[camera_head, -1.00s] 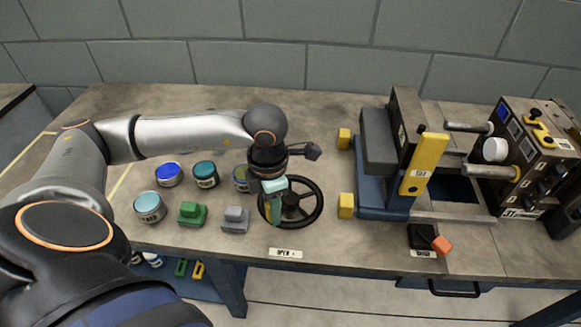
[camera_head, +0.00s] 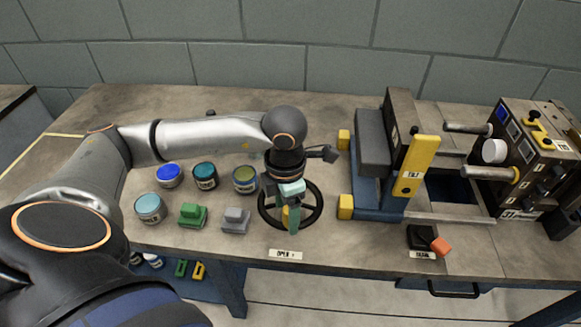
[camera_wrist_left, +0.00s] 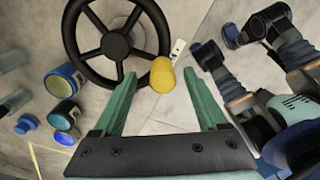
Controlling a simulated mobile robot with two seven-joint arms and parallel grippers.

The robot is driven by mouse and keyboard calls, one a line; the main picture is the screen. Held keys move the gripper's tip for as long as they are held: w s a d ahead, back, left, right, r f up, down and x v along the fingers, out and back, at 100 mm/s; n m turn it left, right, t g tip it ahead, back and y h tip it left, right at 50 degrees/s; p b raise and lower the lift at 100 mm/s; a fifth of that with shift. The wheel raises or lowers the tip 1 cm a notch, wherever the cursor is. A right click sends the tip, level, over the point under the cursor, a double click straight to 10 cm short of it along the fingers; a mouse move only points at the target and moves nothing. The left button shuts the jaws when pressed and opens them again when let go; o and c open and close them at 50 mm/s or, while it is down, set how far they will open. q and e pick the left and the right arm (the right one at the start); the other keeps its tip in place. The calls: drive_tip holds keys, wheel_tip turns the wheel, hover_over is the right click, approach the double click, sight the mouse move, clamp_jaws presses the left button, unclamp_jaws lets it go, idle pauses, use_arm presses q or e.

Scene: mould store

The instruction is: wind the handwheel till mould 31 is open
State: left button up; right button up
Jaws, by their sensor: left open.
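The black handwheel (camera_head: 314,222) lies flat on the bench, left of the machine. Its yellow knob (camera_wrist_left: 162,75) shows clearly in the left wrist view and partly in the head view (camera_head: 285,216). My left gripper (camera_head: 292,222) is over the near part of the wheel with its green fingers pointing down. In the left wrist view its fingers (camera_wrist_left: 166,84) are apart, with the knob appearing in the space between them; contact cannot be told. The machine labelled 31 (camera_head: 515,214) stands at the right, its dark blocks apart with rods between. My right gripper is not in view.
An "OPEN >" label (camera_head: 285,254) is at the bench's front edge. Several cans (camera_head: 150,208), a green block (camera_head: 193,215) and a grey block (camera_head: 236,219) stand left of the wheel. A black item with an orange part (camera_head: 441,245) lies front right.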

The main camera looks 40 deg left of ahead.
use_arm(q)
wheel_tip(320, 180, up, 3)
drive_tip(key=shift+r+p, duration=0.1)
drive_tip(key=shift+p, duration=0.8)
wheel_tip(320, 180, up, 3)
drive_tip(key=shift+r+p, duration=0.2)
drive_tip(key=shift+p, duration=0.95)
drive_tip(key=shift+r, duration=0.35)
drive_tip(key=shift+r+p, duration=0.45)
drive_tip(key=shift+p, duration=0.05)
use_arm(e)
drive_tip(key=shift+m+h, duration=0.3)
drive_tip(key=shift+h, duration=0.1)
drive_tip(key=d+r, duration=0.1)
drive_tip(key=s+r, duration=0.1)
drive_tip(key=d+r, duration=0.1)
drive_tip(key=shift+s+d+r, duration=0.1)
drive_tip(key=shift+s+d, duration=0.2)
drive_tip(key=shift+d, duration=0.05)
use_arm(q)
drive_tip(key=shift+s, duration=0.15)
